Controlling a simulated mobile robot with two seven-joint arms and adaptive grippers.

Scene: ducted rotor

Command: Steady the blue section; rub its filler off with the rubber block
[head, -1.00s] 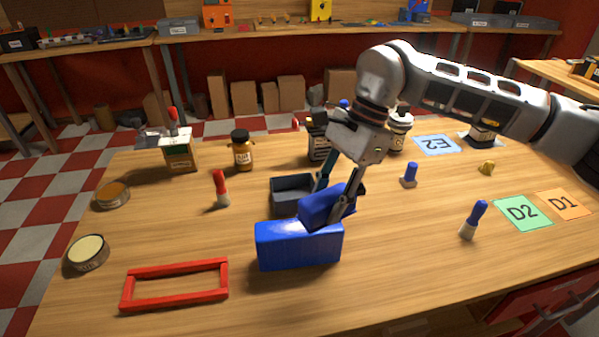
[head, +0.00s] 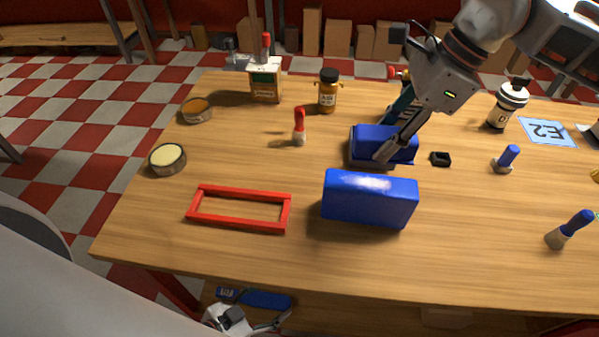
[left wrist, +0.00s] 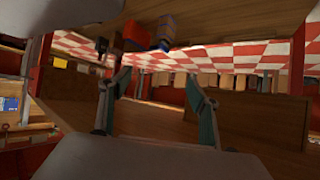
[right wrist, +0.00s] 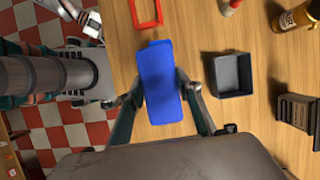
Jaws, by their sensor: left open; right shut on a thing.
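The blue section (head: 368,203) stands on the table, with a pale patch along its top that may be filler or glare. My left gripper (head: 262,325) is open and empty, low by the table's front edge. Its parted fingers show in the left wrist view (left wrist: 160,95).
A red frame (head: 240,209) lies left of the section. A grey tray (right wrist: 231,76) is beside the held block in the right wrist view. A red-handled brush (head: 299,128), tins, bottles and blue-handled tools (head: 570,230) stand around. The table front (head: 250,260) is clear.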

